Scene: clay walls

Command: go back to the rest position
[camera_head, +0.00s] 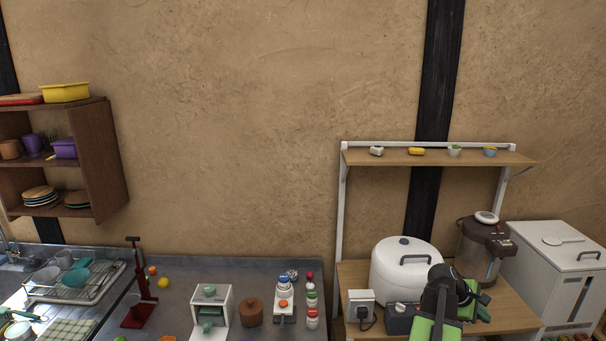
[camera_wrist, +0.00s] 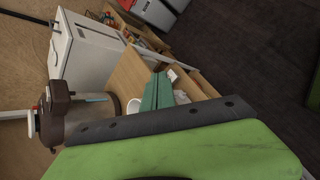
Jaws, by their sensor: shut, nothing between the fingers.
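My gripper (camera_wrist: 157,92) shows in the wrist view as two teal-green fingers lying side by side, shut and empty. Beyond them is the wooden top of a stand (camera_wrist: 131,72). In the head view my black and green arm rises from the bottom edge at the right, in front of the stand (camera_head: 513,318). The gripper end (camera_head: 469,300) is bent over there, and its fingertips are hard to make out. The arm hides part of the stand's top. I cannot tell the gap between the gripper and the stand.
A white rice cooker (camera_head: 392,277), a brown hot-water pot (camera_head: 480,250) and a dark grey box (camera_head: 399,318) are close to my arm. A narrow shelf (camera_head: 400,158) hangs above. A white cabinet (camera_head: 550,275) stands right. A metal counter (camera_head: 262,275) with several small items lies left.

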